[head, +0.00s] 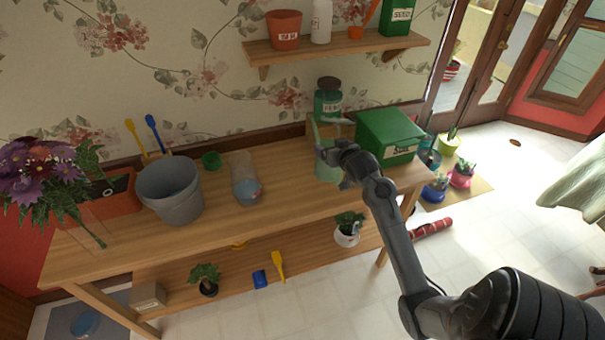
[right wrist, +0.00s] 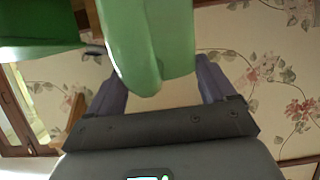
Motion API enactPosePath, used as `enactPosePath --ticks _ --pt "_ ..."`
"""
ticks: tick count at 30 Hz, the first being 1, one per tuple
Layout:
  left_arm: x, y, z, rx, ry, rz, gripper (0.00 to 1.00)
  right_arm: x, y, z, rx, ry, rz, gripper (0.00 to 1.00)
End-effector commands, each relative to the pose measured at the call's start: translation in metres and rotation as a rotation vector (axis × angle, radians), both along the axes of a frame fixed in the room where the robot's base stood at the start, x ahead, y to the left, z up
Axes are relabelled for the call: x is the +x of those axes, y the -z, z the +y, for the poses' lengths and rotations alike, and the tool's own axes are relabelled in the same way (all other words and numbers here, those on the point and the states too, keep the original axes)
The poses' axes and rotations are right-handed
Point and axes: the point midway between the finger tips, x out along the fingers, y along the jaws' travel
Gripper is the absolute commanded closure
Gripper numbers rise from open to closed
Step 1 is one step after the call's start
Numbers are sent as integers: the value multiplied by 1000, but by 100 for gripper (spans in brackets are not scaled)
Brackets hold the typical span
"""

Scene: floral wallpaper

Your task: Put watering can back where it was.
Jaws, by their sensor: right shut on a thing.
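The light green watering can (head: 327,168) is at the right part of the wooden table, just left of the green box. My right gripper (head: 337,165) is shut on the watering can, reaching it from the right. In the right wrist view the can's smooth green body (right wrist: 150,45) lies between the two fingers. The can looks upright. I cannot tell whether its base touches the table. Part of the can is hidden behind my gripper. My left gripper is not in view.
A green box (head: 388,138) stands close on the right, with a dark green jar (head: 328,98) behind. A clear bottle (head: 245,180) and a grey bucket (head: 171,193) stand to the left. A wall shelf (head: 340,48) is above. The table (head: 285,195) is clear between the bottle and the can.

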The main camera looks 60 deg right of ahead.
Motion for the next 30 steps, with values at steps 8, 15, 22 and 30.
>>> enactPosePath --ticks 8,15,22,30 --pt "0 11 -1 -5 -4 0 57 57 34 11 -1 -2 -1 98" --pt "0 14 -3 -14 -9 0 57 87 53 17 -1 -1 -2 98" --pt "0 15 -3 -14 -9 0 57 94 60 18 -3 -1 0 98" --pt "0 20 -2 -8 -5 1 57 93 91 19 -1 0 1 98"
